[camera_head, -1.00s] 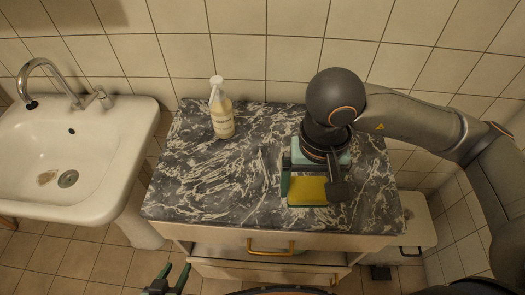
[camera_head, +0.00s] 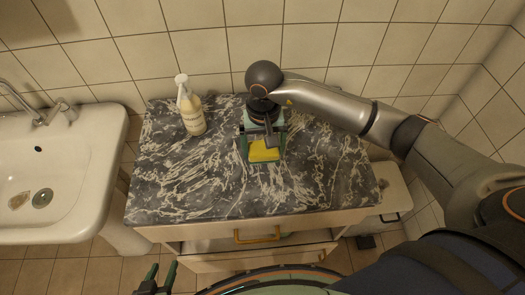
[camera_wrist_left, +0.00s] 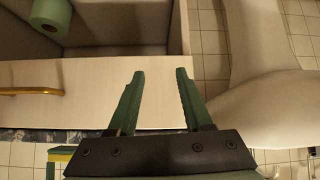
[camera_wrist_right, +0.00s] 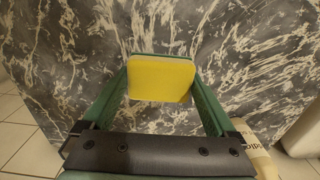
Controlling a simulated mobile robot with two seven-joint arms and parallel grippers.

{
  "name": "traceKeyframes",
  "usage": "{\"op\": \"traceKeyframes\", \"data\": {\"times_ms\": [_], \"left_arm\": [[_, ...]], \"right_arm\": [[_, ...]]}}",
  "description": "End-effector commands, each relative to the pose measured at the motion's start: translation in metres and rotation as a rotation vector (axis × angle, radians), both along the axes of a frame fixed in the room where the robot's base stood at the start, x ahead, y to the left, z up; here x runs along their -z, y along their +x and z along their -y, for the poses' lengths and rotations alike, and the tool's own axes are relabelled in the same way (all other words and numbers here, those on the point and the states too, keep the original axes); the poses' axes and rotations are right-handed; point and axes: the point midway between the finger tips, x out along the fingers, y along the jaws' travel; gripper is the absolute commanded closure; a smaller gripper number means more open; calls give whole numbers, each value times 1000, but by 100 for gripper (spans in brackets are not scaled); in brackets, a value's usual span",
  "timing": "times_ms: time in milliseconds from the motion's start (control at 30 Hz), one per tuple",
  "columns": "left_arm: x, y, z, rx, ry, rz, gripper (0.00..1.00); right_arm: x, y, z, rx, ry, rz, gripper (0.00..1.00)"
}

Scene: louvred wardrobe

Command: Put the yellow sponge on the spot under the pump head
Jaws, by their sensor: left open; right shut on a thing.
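The yellow sponge (camera_head: 263,151) is between the green fingers of my right gripper (camera_head: 264,148), over the marble-patterned top.
The marble-patterned top (camera_head: 190,185) is clear between bottle and sponge. A white sink (camera_head: 75,165) stands at the left, a tiled wall (camera_head: 225,50) behind. A drawer with a gold handle (camera_head: 257,236) stands open in front; a green roll (camera_wrist_left: 50,17) shows in the left wrist view.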

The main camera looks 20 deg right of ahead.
Motion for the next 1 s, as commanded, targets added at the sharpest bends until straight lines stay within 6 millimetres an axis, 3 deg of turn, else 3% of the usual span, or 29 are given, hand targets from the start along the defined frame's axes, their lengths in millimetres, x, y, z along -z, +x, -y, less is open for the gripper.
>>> {"op": "traceKeyframes", "data": {"times_ms": [400, 800, 833, 900, 1000], "left_arm": [[-10, 0, 0, -1, -1, 0, 50], [-4, 0, 0, -1, -1, 0, 50], [-5, 0, 0, -1, -1, 0, 50], [-5, 0, 0, -1, -1, 0, 50], [-5, 0, 0, -1, -1, 0, 50]], "right_arm": [[39, 8, 1, -1, 1, -1, 60], [45, 9, 2, 0, -1, 2, 60], [44, 8, 1, 0, 0, 1, 5], [43, 8, 1, 0, 0, 1, 0], [43, 8, 1, 0, 0, 1, 0]]}}
